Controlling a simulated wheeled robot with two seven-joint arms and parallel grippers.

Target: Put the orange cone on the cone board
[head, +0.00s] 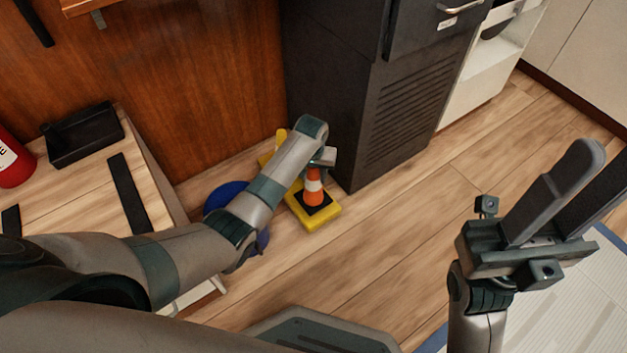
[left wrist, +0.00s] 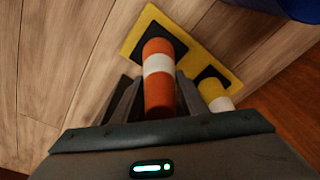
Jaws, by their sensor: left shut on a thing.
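The orange cone (head: 314,187) has a white band and a square black base. It stands upright over the near end of the yellow cone board (head: 325,218), and its base appears to rest on the board; a small gap cannot be ruled out. My left gripper (head: 322,160) is shut on its upper part. The left wrist view shows the fingers on both sides of the orange cone (left wrist: 158,85), above the yellow board (left wrist: 132,38). A yellow cone with a white band (left wrist: 212,92) stands on the board's other end. My right gripper (head: 578,190) is open and empty.
A dark cabinet (head: 400,110) stands just behind the board. A blue round object (head: 226,196) is beside it, partly hidden by my left arm. A wooden table with a black tray (head: 85,136) and a red cylinder (head: 14,160) is at left.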

